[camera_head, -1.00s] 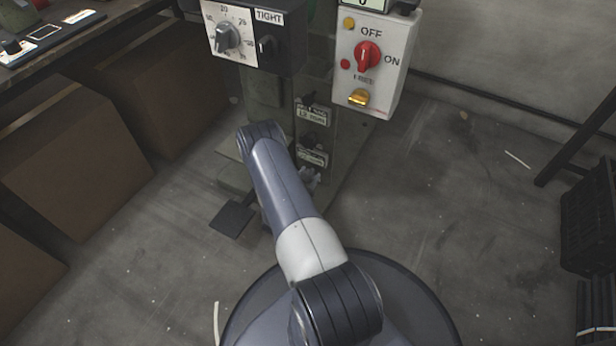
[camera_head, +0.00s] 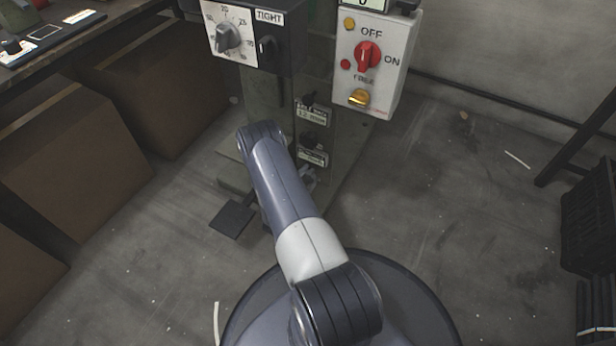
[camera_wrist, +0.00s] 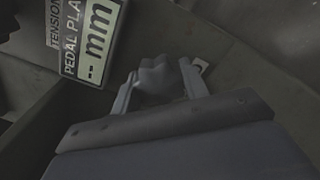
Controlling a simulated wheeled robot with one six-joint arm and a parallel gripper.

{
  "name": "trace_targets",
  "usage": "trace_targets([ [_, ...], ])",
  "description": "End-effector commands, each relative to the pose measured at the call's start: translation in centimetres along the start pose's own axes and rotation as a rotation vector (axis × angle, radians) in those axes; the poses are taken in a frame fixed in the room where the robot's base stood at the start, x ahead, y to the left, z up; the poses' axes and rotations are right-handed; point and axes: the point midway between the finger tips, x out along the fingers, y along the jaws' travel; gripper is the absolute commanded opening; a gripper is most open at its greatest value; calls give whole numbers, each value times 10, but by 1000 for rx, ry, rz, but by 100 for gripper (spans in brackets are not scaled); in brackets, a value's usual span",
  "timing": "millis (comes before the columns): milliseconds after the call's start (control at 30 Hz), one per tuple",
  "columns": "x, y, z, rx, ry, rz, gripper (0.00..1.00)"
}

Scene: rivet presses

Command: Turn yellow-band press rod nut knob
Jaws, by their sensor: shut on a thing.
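In the wrist view, a grey lobed knob (camera_wrist: 158,72) sits between the two fingers of my gripper (camera_wrist: 160,84), which is shut on it. The knob's lower part is hidden by the gripper. In the head view, my gripper (camera_head: 307,178) is low against the press column (camera_head: 347,110), partly hidden by my arm. A label plate reading "TENSION", "PEDAL PLAY" and "-- mm" (camera_wrist: 90,40) is left of the knob in the wrist view. No yellow band can be made out on the press.
A dark dial box marked "TIGHT" (camera_head: 275,50) and a white switch box with a red knob (camera_head: 385,75) hang above. A dark foot pedal (camera_head: 232,219) is at the lower left. Brown boxes (camera_head: 70,160) stand at the left, a dark crate (camera_head: 590,225) at the right. Floor between is clear.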

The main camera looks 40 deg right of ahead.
Motion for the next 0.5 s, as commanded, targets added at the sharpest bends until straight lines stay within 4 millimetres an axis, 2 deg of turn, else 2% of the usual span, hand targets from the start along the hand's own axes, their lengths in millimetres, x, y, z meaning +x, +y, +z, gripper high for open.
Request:
trace_targets([
  [500, 0, 0, 0, 490, 1, -1, 19],
])
